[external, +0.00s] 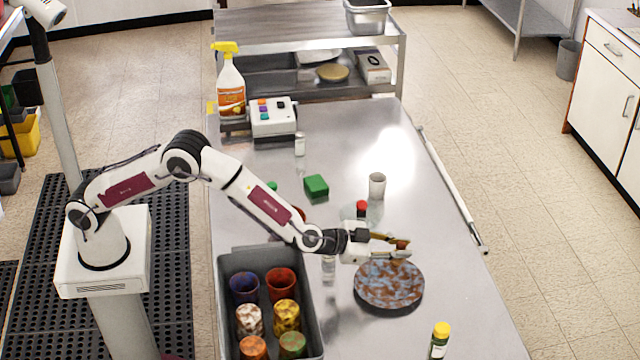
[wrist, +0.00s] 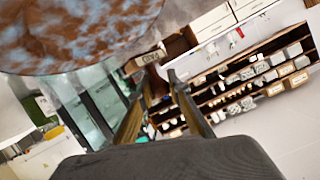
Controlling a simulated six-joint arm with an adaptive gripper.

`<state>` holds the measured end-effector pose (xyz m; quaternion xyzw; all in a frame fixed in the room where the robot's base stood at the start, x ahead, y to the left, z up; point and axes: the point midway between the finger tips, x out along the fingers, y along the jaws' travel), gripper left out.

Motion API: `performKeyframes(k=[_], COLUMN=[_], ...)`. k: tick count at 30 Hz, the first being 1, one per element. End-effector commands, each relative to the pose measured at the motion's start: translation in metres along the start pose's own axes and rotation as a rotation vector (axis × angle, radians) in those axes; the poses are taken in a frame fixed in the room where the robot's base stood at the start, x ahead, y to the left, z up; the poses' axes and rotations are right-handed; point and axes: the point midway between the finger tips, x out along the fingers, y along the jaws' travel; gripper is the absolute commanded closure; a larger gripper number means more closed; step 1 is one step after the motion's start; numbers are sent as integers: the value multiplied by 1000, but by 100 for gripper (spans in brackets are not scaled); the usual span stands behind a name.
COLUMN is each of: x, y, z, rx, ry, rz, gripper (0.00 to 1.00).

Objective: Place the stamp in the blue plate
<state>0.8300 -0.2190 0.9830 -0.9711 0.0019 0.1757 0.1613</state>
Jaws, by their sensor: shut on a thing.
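The blue plate (external: 389,288), mottled with rust-brown patches, lies on the metal table at the front right. Part of it fills the top left of the wrist view (wrist: 75,30). My gripper (external: 408,247) is shut on a small brown stamp (external: 402,243) and holds it above the plate's far edge. In the wrist view, the two fingers of my gripper (wrist: 160,78) reach up to a brown block at their tips, which appears to be the stamp (wrist: 147,61). The fingers hide part of the stamp.
A grey bin (external: 313,318) with several patterned cups stands left of the plate. A yellow-capped bottle (external: 439,342) stands front right. A red-capped shaker (external: 361,209), white cup (external: 377,186) and green block (external: 316,186) stand behind my gripper. The table's right side is mostly clear.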

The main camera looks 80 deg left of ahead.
Motion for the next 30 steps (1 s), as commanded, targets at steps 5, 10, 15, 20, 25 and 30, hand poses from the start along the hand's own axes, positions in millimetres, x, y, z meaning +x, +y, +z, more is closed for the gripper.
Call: performKeyframes(k=[5, 10, 15, 20, 25, 30], x=[6, 11, 12, 12, 13, 14], y=[6, 10, 11, 11, 12, 13], z=[17, 29, 31, 31, 33, 36], rx=[2, 1, -1, 0, 0, 1], ry=[-3, -1, 0, 0, -1, -1], rz=[1, 0, 0, 0, 1, 1], gripper=[100, 100, 100, 100, 100, 100])
